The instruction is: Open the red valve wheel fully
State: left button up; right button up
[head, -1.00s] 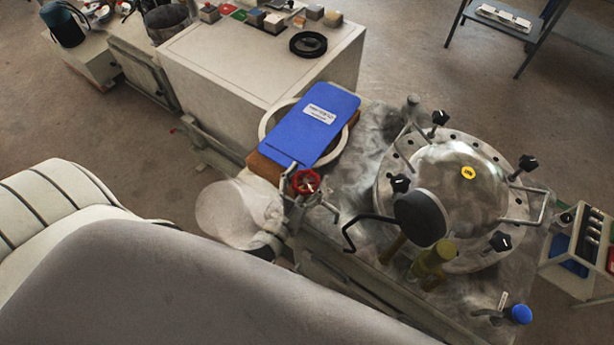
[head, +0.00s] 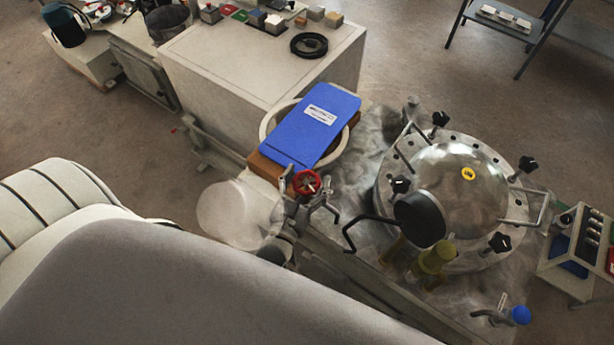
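The red valve wheel (head: 306,184) is small and round, with a pale centre. It is near the middle of the head view, by the near edge of the bench with the domed vessel. My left gripper (head: 309,192) is at the wheel, with one finger on its left and one on its right. The fingers look spread, with a gap to the rim; contact is hard to judge at this size. The valve body under the wheel is mostly hidden by the gripper. My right gripper is not in view.
A blue board (head: 314,125) lies just behind the wheel, over a round ring. A domed metal vessel (head: 465,190) with black knobs stands to the right. A black hooked handle (head: 362,228) sticks out close to the wheel's right. A pale cabinet (head: 250,70) stands behind.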

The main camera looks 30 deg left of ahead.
pick_arm(q)
jog(key=shift+o, duration=0.3)
jog(key=shift+s, duration=0.1)
jog(key=s+d, duration=0.1)
jog(key=s, duration=1)
jog(key=shift+s+d, duration=0.2)
jog(key=shift+s, duration=0.2)
